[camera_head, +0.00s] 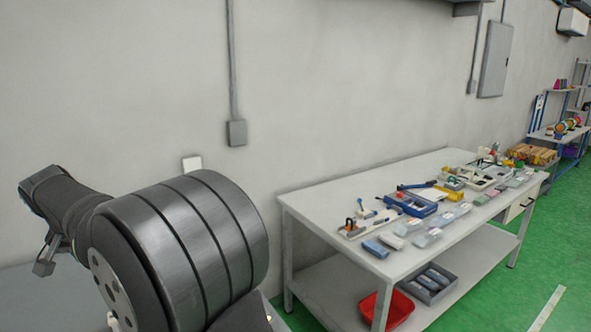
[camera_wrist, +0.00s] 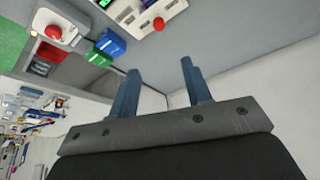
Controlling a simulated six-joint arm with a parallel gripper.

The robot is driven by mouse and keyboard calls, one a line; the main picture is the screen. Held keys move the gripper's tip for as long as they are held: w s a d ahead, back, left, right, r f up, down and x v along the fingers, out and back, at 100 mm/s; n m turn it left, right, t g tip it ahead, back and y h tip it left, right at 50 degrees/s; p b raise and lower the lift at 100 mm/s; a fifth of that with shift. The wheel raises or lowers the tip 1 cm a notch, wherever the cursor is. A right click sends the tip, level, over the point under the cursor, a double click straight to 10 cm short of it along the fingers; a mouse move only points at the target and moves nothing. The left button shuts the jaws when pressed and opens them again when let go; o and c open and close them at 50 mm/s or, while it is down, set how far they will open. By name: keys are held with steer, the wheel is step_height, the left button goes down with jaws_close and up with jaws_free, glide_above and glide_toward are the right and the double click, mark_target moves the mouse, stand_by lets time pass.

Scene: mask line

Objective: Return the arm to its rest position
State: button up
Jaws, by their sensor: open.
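My gripper (camera_wrist: 158,88) shows in the wrist view with its two blue-grey fingers spread apart. Nothing is between the fingers. Behind them are a bare pale wall and a grey surface. In the head view my arm fills the lower left, with a large dark ribbed joint in front.
In the wrist view, blue and green boxes (camera_wrist: 110,43) and devices with red buttons (camera_wrist: 159,24) lie beyond the fingers. In the head view, a white workbench (camera_head: 330,192) with tools and small boxes stands to the right. A red bin (camera_head: 401,309) and grey tray (camera_head: 451,291) are below it.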

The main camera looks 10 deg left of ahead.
steer(key=x, duration=1.9)
steer(key=shift+s+d+f, duration=0.2)
steer(key=shift+s+f, duration=0.1)
steer(key=shift+f, duration=0.05)
steer(key=shift+s+r, duration=0.15)
steer(key=v, duration=1.7)
steer(key=shift+w+d+f+n+g+y, duration=0.2)
steer(key=shift+w+d+f+n+y, duration=0.1)
steer(key=shift+w+f+n, duration=0.35)
steer(key=shift+w+d+f+n+g+y, duration=0.2)
steer(key=shift+w+d+f+n+y, duration=0.1)
steer(key=shift+w+f+n, duration=0.4)
steer(key=shift+w+d+f+n+g+y, duration=0.25)
steer(key=shift+f+n, duration=0.3)
steer(key=shift+n, duration=0.3)
